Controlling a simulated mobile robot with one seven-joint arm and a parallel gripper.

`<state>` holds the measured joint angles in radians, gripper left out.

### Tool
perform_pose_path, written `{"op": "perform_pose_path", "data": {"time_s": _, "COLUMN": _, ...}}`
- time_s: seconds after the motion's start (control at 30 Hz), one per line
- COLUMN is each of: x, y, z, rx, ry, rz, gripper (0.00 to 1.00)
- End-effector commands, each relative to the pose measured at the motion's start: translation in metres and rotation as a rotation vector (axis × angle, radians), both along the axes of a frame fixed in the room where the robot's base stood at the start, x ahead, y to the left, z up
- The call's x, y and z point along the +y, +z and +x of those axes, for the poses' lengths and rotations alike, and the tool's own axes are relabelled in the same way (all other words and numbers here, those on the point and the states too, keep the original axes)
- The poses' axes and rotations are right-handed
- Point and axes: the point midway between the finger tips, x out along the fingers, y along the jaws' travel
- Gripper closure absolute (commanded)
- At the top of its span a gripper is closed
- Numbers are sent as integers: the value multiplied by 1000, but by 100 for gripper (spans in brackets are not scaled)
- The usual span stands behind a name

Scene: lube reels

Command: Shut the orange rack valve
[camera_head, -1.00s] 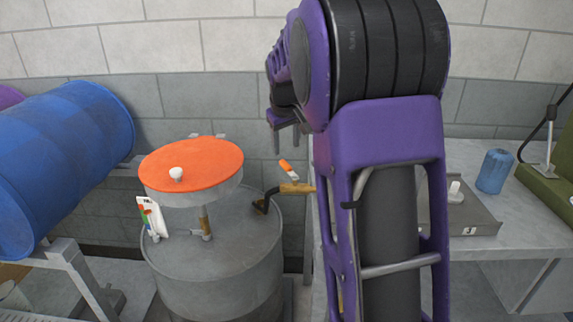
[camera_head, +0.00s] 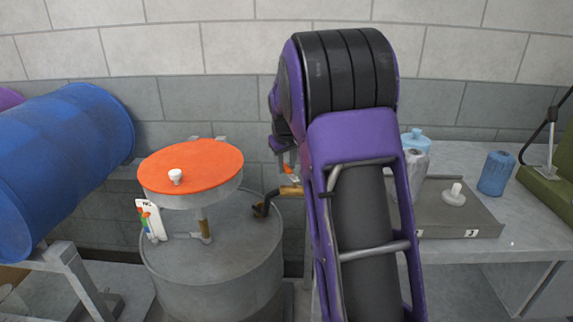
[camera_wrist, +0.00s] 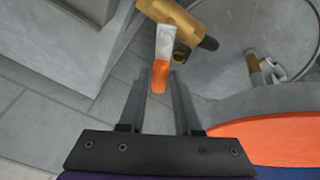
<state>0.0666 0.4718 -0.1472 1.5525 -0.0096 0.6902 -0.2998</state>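The orange rack valve shows in the wrist view as a brass body (camera_wrist: 180,20) with a silver lever ending in an orange grip (camera_wrist: 160,77). The lever points down the picture, toward my gripper. My gripper (camera_wrist: 160,82) is open, with one finger on each side of the orange grip; I cannot tell whether either finger touches it. In the head view the valve's brass body (camera_head: 291,191) sticks out at the right of the grey drum. My purple arm and gripper partly cover the lever there.
A grey drum (camera_head: 225,265) carries a pan with an orange top (camera_head: 190,163) and a white knob. A blue drum (camera_head: 65,160) lies on a rack at left. At right a bench holds a grey tray (camera_head: 445,222), a blue bottle (camera_head: 496,172) and a clear, blue-lidded container (camera_head: 414,145).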

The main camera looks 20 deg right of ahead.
Motion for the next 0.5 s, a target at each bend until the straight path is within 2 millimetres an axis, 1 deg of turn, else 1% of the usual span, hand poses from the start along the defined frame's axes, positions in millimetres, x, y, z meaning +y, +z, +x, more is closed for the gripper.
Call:
{"op": "perform_pose_path", "data": {"time_s": 0.03, "x": 0, "y": 0, "z": 0, "rx": 0, "ry": 0, "rz": 0, "gripper": 78}}
{"op": "perform_pose_path", "data": {"time_s": 0.13, "x": 0, "y": 0, "z": 0, "rx": 0, "ry": 0, "rz": 0, "gripper": 96}}
{"op": "perform_pose_path", "data": {"time_s": 0.17, "x": 0, "y": 0, "z": 0, "rx": 0, "ry": 0, "rz": 0, "gripper": 100}}
{"op": "perform_pose_path", "data": {"time_s": 0.5, "x": 0, "y": 0, "z": 0, "rx": 0, "ry": 0, "rz": 0, "gripper": 100}}
